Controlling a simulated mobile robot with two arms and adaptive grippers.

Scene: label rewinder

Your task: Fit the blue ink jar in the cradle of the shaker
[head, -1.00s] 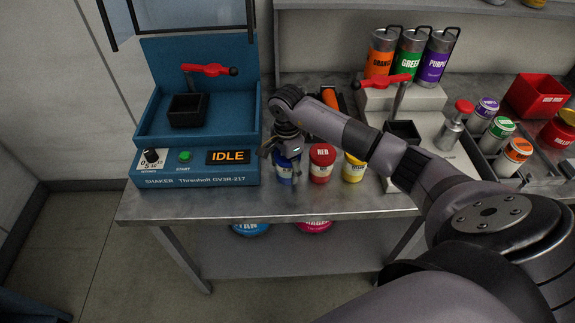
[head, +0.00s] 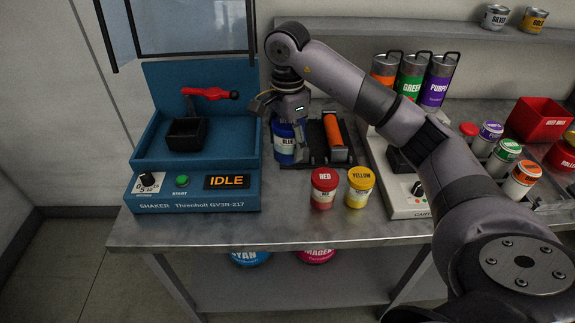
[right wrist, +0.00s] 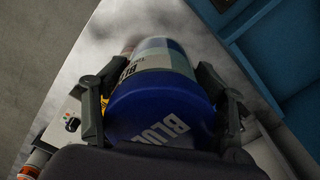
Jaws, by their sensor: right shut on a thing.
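The blue ink jar (head: 284,143) is upright in my right gripper (head: 287,118), beside the right wall of the shaker. In the right wrist view the gripper's fingers (right wrist: 165,110) are closed on both sides of the jar (right wrist: 150,105), below its blue lid. The blue shaker (head: 195,195) stands at the left of the bench and its display reads IDLE. Its black square cradle (head: 186,134) is empty, with a red-handled clamp (head: 210,93) above and behind it. My left gripper is not in view.
A red jar (head: 323,188) and a yellow jar (head: 360,187) stand near the bench's front edge. A dark stand with an orange roller (head: 334,138) is just right of the blue jar. A raised clear guard (head: 185,25) hangs above the shaker.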

